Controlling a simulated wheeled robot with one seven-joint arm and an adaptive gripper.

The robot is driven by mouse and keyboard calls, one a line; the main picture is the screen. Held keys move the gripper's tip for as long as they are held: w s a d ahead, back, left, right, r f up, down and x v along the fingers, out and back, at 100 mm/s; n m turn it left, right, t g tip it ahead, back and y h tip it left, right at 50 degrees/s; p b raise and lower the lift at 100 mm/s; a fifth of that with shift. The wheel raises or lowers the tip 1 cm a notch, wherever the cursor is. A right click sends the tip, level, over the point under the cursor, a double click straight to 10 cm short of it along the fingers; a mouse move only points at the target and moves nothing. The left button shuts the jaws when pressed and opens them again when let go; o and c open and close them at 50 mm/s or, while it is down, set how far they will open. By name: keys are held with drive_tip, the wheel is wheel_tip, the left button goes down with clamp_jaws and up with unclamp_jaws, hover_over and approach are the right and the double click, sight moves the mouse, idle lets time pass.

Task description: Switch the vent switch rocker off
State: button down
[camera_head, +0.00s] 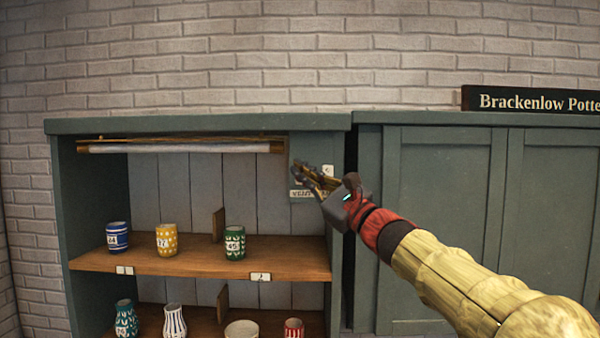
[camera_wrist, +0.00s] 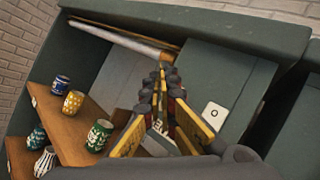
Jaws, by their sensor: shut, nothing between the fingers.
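A small white plate (camera_head: 328,171) with a dark mark sits on the green panel at the right end of the open shelf. In the wrist view the white plate (camera_wrist: 213,114) shows a round "O" mark. A pale label (camera_head: 300,194) is below and left of it, partly covered by my gripper; part of its lettering (camera_wrist: 158,146) shows between the fingers. I cannot make out the rocker itself; my gripper may hide it. My gripper (camera_head: 298,166) is shut and empty in front of this panel, its tips left of the white plate. The closed fingertips (camera_wrist: 163,72) also show in the wrist view.
The upper shelf (camera_head: 190,257) holds a blue cup (camera_head: 117,238), a yellow cup (camera_head: 167,240) and a green cup (camera_head: 235,243). More pottery stands below. A closed green cupboard (camera_head: 440,220) is at the right.

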drive_tip(key=shift+w, duration=0.15)
drive_tip(key=shift+w, duration=0.35)
drive_tip(key=shift+w+r, duration=0.15)
drive_tip(key=shift+w, duration=0.05)
idle(0.5)
drive_tip(key=shift+s+b, duration=0.1)
drive_tip(key=shift+b, duration=0.2)
drive_tip(key=shift+s+b, duration=0.55)
drive_tip(key=shift+s, duration=0.05)
drive_tip(key=s+b, duration=0.2)
drive_tip(key=s+f+b, duration=0.1)
drive_tip(key=s, duration=0.2)
drive_tip(key=shift+a+b, duration=0.1)
drive_tip(key=shift+b, duration=0.25)
